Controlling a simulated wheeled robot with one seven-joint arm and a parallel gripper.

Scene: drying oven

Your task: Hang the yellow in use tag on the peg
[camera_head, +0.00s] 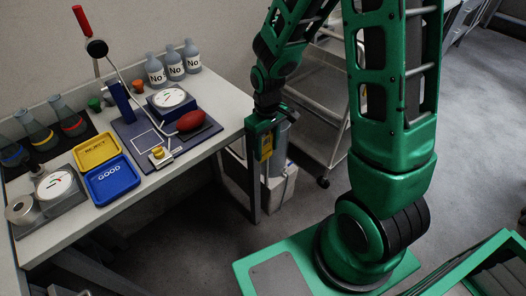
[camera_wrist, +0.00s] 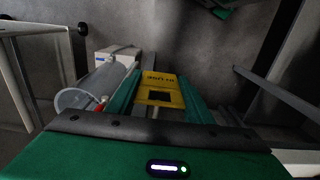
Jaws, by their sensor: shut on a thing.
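The yellow tag (camera_wrist: 160,80) is between the two green fingers of my gripper (camera_wrist: 162,92) in the wrist view. Its lettering reads "IN USE" upside down, and it has a dark square patch or opening. In the head view my gripper (camera_head: 264,132) hangs just off the right end of the table, pointing down and shut on the yellow tag (camera_head: 267,146), whose face shows below the green body. The tag is in the air, clear of the table. I cannot make out the peg in either view.
A white table (camera_head: 184,165) holds a yellow REJECT tray (camera_head: 97,151), a blue GOOD tray (camera_head: 112,180), dials, flasks and several bottles. A grey cylinder (camera_wrist: 92,90) and a white box (camera_wrist: 115,55) stand beyond my gripper. A wheeled rack (camera_head: 318,105) stands behind. Floor at right is mostly clear.

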